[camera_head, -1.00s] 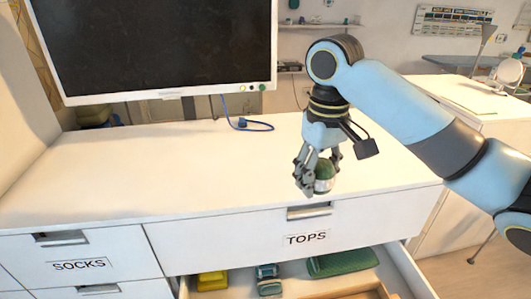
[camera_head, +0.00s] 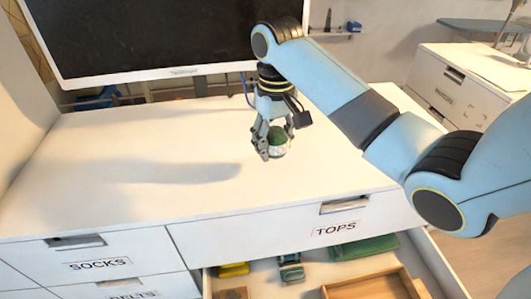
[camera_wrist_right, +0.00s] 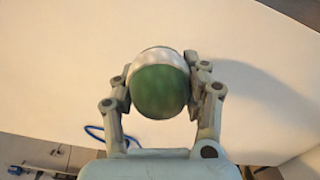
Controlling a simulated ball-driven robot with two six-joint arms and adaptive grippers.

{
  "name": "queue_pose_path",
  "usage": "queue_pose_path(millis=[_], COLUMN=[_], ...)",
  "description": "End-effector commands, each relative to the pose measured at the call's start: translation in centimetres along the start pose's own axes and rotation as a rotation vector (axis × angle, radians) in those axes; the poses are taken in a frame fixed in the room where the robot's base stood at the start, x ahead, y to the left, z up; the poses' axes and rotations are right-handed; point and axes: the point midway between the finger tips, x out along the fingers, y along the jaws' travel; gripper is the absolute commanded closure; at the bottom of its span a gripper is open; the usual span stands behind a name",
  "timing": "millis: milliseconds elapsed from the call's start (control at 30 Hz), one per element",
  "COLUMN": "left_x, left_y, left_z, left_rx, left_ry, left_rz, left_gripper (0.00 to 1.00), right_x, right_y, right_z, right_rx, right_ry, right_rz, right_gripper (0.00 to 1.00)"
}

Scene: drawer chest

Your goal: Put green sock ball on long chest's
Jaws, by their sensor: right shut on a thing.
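The green sock ball (camera_head: 277,142), with a white band, is held in my right gripper (camera_head: 270,148). In the right wrist view the green sock ball (camera_wrist_right: 160,88) sits between the two fingers of the right gripper (camera_wrist_right: 162,90), which touch its sides. The ball is above the white top of the long chest (camera_head: 120,165), near its middle; its height over the top is hard to tell. My left gripper is not in view.
The chest's front has a TOPS drawer (camera_head: 310,222) and a SOCKS drawer (camera_head: 90,256). An open drawer below TOPS holds a wooden tray (camera_head: 385,282), a green folded item (camera_head: 364,247) and a yellow item (camera_head: 233,269). A screen (camera_head: 180,72) stands behind. The left top is clear.

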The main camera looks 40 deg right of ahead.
Motion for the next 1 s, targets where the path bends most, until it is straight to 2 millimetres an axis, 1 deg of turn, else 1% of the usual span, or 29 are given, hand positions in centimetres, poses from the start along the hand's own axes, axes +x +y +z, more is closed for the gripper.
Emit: queue_pose_path(millis=[33, 133, 267, 300, 367, 433, 533, 700, 867, 900, 1000], left_x=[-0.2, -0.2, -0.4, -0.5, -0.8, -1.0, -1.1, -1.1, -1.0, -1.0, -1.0], left_y=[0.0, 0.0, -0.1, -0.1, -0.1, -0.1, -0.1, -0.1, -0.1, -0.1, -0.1], left_z=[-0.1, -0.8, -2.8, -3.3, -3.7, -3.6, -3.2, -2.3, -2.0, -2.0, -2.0], left_rx=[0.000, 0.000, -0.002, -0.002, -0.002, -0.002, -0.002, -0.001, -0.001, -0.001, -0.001], left_ry=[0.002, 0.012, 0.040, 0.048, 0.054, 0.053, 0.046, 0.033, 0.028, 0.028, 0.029], left_rz=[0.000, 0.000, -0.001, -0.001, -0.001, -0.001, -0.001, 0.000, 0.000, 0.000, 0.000], left_gripper=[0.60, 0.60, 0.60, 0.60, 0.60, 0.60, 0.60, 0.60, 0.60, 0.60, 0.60], right_x=[0.4, 1.1, 1.9, 2.5, 3.4, 4.5, 5.3, 5.5, 5.7, 5.8, 5.8], right_y=[-0.7, -1.3, -1.5, -1.5, -1.5, -1.6, -1.6, -1.5, -1.5, -1.5, -1.5], right_z=[-0.7, -1.6, -1.9, -1.9, -1.9, -1.9, -1.9, -2.0, -2.0, -2.0, -2.0], right_rx=[0.001, 0.000, 0.000, 0.001, 0.001, 0.001, 0.000, 0.000, 0.001, 0.001, 0.001], right_ry=[-0.002, -0.001, -0.002, -0.004, -0.004, -0.003, -0.001, 0.001, 0.000, 0.001, 0.001], right_rz=[-0.003, -0.002, 0.001, 0.001, 0.001, 0.000, 0.000, 0.001, 0.001, 0.001, 0.001], right_gripper=[0.86, 0.86, 0.86, 0.86, 0.86, 0.86, 0.86, 0.86, 0.86, 0.53, 0.40])
